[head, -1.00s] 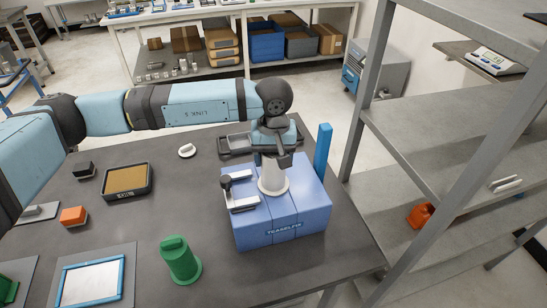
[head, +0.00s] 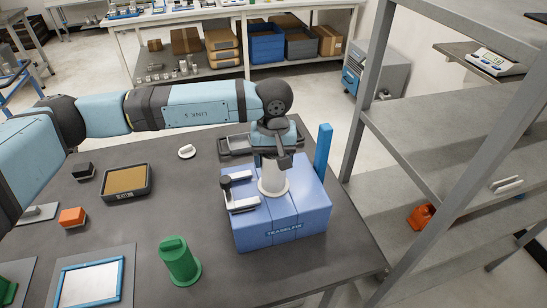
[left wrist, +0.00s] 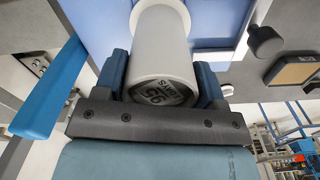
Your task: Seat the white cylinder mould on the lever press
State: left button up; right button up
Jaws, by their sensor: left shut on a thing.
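The white cylinder mould (head: 272,185) is upright, with a wide round flange at its foot, over the top of the blue lever press (head: 285,235). Its labelled end (left wrist: 160,90) faces the camera in the left wrist view. My left gripper (head: 273,160) is shut on the mould's upper part from above, a finger on each side. The flange looks to be at the press top; I cannot tell whether it touches or is fully seated. A pale bracket with a black knob (head: 226,182) is on the press's left side. My right gripper is not in view.
A blue post (head: 322,150) rises behind the press's right side. A green cylinder (head: 178,262) stands front left of the press. A tan-filled tray (head: 127,181) and an orange block (head: 72,216) lie further left. A grey shelf rack (head: 450,135) stands right. The table's front middle is clear.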

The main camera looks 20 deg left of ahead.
pick_arm(q)
jog(key=o, duration=1.4)
jog(key=shift+f, duration=0.1)
jog(key=shift+r+p, duration=0.55)
jog(key=shift+r, duration=2)
